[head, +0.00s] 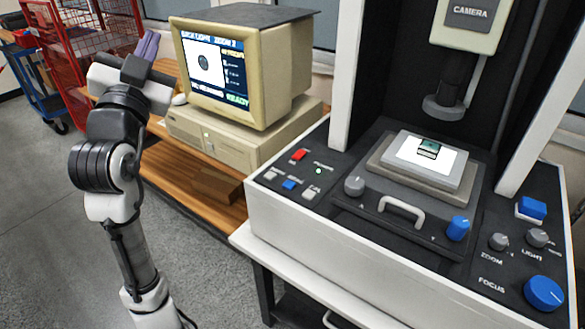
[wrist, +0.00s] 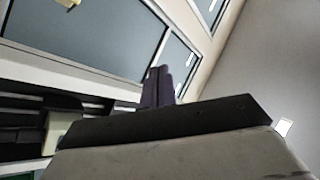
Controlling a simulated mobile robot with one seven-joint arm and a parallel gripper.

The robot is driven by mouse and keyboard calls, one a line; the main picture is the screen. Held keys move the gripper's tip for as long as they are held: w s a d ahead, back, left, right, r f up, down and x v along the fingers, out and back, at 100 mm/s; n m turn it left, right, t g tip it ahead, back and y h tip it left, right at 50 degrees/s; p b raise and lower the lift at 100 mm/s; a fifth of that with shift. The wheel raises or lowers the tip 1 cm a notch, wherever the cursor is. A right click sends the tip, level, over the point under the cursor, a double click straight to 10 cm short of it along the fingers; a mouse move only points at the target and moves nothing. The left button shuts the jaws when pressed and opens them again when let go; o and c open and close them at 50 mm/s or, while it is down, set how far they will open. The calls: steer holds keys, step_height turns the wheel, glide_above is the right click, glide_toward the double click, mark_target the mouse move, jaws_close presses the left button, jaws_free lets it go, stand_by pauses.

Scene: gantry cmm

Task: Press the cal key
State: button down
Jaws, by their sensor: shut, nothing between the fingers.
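A group of small keys sits on the left part of the measuring machine's dark panel in the head view. There is a red key (head: 299,155), a pale key (head: 270,175), a blue key (head: 291,184) and another pale key (head: 310,193). Their labels are too small to read surely; the one by the right pale key may say CAL. My gripper (head: 148,45) is shut and empty, its purple fingers pointing up, left of the monitor and well away from the keys. The fingers (wrist: 158,86) also show in the wrist view, with no key there.
A computer monitor (head: 246,65) showing READY stands on a beige case (head: 225,138) between my arm and the machine. A grey knob (head: 354,186), a stage handle (head: 402,211) and a blue knob (head: 458,228) lie right of the keys. A red cage cart (head: 85,50) stands behind my arm.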

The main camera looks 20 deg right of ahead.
steer(key=w+d+f+m+g+h+p, duration=0.1)
steer(key=w+d+f+m+g+h, duration=0.15)
steer(key=d, duration=0.35)
steer(key=w+d+f+m+g+h, duration=0.1)
steer(key=d+f+m+g, duration=0.2)
steer(key=d+g, duration=0.15)
steer(key=m+g+y+p, duration=0.25)
steer(key=m+g, duration=0.55)
steer(key=g, duration=0.5)
glide_above(305, 195)
step_height(305, 195, down, 17)
steer(key=shift+f+m, duration=0.25)
steer(key=shift+f, duration=0.05)
steer(key=shift+f, duration=0.1)
step_height(305, 195, down, 8)
steer(key=b, duration=0.6)
steer(key=shift+f+b, duration=0.25)
steer(key=shift+b, duration=0.05)
steer(key=shift+w+f+b, duration=0.1)
steer(key=shift+f+b, duration=0.3)
steer(key=shift+f, duration=0.05)
